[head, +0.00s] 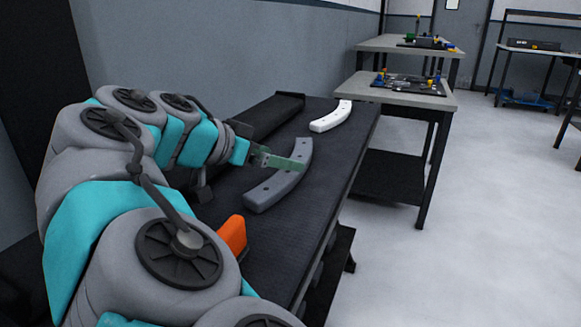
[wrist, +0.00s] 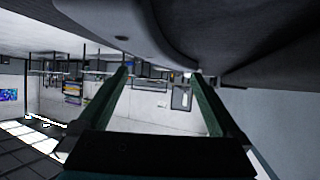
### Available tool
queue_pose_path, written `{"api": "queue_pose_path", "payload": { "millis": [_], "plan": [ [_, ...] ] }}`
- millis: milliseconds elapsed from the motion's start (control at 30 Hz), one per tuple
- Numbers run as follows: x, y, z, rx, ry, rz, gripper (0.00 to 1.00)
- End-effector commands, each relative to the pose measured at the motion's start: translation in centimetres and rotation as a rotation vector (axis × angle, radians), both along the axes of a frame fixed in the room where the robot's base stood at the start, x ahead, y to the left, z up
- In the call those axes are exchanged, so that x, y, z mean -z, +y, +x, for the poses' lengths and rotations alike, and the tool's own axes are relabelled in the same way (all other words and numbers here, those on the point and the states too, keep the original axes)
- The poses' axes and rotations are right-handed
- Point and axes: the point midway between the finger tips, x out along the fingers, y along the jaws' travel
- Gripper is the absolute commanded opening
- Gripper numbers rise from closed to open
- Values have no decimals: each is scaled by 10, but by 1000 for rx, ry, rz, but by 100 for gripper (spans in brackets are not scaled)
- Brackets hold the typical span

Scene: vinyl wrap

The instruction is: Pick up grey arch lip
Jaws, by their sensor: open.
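The grey arch lip (head: 265,192), a curved bar with small holes, lies on the dark table top in the head view. My gripper (head: 298,165) reaches in from the left, its green fingers over the upper part of the arch lip. In the wrist view the two fingers of my gripper (wrist: 162,72) are spread apart with a clear gap. A large grey curved surface (wrist: 150,22) with a dark hole, apparently the arch lip, fills the top of that view near the fingertips. I cannot tell whether the fingers touch it.
A white arch piece (head: 331,117) lies farther back on the dark table (head: 340,160). A black long block (head: 268,113) lies along the wall side. An orange part (head: 232,234) is near my arm. Workbenches (head: 430,98) with small parts stand behind; the floor at right is clear.

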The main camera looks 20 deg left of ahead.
Motion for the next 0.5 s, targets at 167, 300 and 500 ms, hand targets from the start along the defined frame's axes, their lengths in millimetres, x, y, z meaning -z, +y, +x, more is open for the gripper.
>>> {"api": "queue_pose_path", "payload": {
  "millis": [167,300,500],
  "plan": [
    [5,-2,6,-2,0,0,100],
    [17,-8,17,3,2,-2,100],
    [31,-18,37,3,2,-1,100]
  ]
}}
